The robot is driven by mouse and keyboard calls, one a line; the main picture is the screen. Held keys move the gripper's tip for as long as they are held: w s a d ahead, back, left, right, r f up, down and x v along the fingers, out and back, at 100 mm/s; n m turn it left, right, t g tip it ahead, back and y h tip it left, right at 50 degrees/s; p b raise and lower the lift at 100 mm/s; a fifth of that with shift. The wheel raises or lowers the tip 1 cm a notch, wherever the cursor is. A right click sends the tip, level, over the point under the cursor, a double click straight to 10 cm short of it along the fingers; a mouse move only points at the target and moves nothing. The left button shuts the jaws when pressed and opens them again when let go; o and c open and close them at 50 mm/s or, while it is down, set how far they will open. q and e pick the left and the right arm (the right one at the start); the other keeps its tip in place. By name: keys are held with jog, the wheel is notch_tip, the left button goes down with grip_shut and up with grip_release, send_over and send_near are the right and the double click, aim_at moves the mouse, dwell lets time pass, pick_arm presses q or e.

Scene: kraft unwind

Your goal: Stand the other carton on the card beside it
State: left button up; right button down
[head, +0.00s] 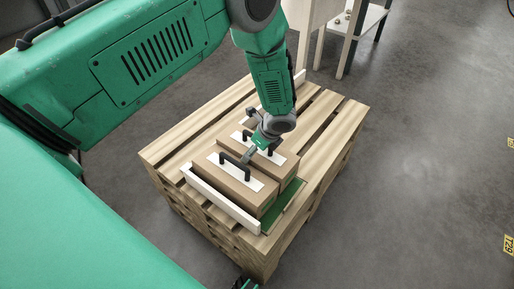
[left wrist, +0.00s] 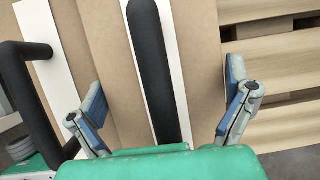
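Two brown cartons with white top plates and black handles stand side by side on the pallet: the near carton (head: 222,180) and the far carton (head: 291,160). A green card (head: 287,208) lies flat by their right side, partly hidden by the cartons. My left gripper (head: 253,147) is over the far carton. In the left wrist view my left gripper (left wrist: 163,105) is open, its blue-padded fingers apart on either side of the far carton's handle (left wrist: 155,70), touching neither side visibly. The near carton's handle (left wrist: 25,95) is at the left there.
A pale wooden strip (head: 220,199) stands along the pallet's near left edge, beside the near carton. The slatted pallet stack (head: 335,125) has bare boards behind and right of the cartons. A wooden table (head: 340,30) stands beyond. Grey floor surrounds it.

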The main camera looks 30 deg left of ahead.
pick_arm(q)
jog(key=shift+s+d+f, duration=0.25)
jog(key=shift+s+f, duration=0.05)
jog(key=shift+s, duration=0.25)
jog(key=p+v, duration=0.1)
jog(key=v, duration=0.1)
jog(key=w+p+v, duration=0.1)
jog(key=v, duration=0.1)
jog(key=shift+a+r, duration=0.1)
jog(key=shift+r, duration=0.3)
jog(key=p+v, duration=0.2)
jog(key=v, duration=0.5)
jog(key=shift+d+r, duration=0.2)
jog(key=shift+r, duration=0.05)
jog(key=shift+a, duration=0.2)
jog(key=shift+a+f, duration=0.1)
